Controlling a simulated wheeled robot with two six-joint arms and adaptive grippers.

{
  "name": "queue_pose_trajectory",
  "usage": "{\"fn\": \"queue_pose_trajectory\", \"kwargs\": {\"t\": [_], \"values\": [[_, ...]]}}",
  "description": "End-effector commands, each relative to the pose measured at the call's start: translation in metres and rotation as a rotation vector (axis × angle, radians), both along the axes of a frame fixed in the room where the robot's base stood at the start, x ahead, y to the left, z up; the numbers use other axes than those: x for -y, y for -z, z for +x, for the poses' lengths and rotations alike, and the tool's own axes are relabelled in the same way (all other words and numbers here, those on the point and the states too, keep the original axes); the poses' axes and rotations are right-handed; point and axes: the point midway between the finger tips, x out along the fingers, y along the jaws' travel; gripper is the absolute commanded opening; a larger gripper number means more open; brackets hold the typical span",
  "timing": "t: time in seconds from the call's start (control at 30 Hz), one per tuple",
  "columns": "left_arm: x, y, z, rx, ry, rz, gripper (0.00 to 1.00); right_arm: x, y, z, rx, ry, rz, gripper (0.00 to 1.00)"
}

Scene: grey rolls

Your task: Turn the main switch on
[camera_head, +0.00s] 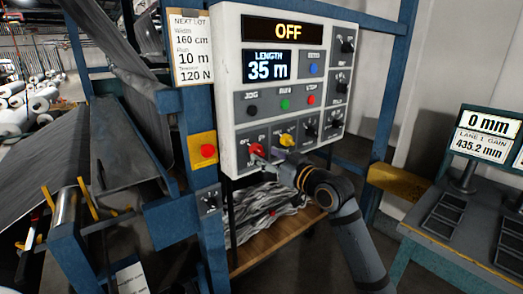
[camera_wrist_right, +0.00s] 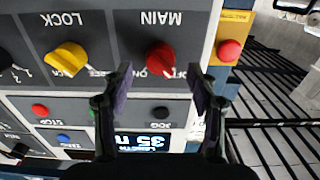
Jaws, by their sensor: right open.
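The main switch is a red rotary knob (camera_head: 257,150) at the lower left of the white control panel (camera_head: 229,60). It also shows in the right wrist view (camera_wrist_right: 160,57), under the upside-down label MAIN. There its pale pointer mark lies toward the OFF lettering. The panel's top display (camera_head: 287,30) reads OFF. My right gripper (camera_head: 279,156) is open in front of the panel's lower edge. In the right wrist view my right gripper (camera_wrist_right: 160,80) has its fingers apart, one toward each side of the red knob, and holds nothing. My left gripper is not in view.
A yellow LOCK knob (camera_wrist_right: 67,59) sits beside the red one. A red button on a yellow plate (camera_head: 207,151) is left of the panel. Coloured buttons (camera_head: 285,104) sit above the knobs. A wooden shelf (camera_head: 270,250) lies below; a console (camera_head: 480,210) stands at right.

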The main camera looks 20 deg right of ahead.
Motion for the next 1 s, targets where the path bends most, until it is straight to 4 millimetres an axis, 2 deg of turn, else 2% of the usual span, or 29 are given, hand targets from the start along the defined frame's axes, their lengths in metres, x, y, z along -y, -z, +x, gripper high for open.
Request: {"fn": "queue_pose_trajectory", "kwargs": {"t": [0.1,0.2,0.53,0.93,1.0], "values": [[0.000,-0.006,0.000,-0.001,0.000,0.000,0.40,-0.006,-0.002,0.017,0.001,-0.001,0.004,0.59],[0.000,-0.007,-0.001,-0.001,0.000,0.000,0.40,-0.010,-0.001,0.025,-0.001,-0.001,0.002,0.59],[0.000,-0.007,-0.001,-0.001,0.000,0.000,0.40,-0.011,0.000,0.029,0.000,-0.001,-0.001,0.59],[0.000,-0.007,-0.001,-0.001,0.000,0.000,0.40,-0.011,0.000,0.028,-0.001,0.000,-0.001,0.04],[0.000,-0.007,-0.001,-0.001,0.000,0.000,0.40,-0.011,0.000,0.028,-0.001,-0.001,0.000,0.04]]}}
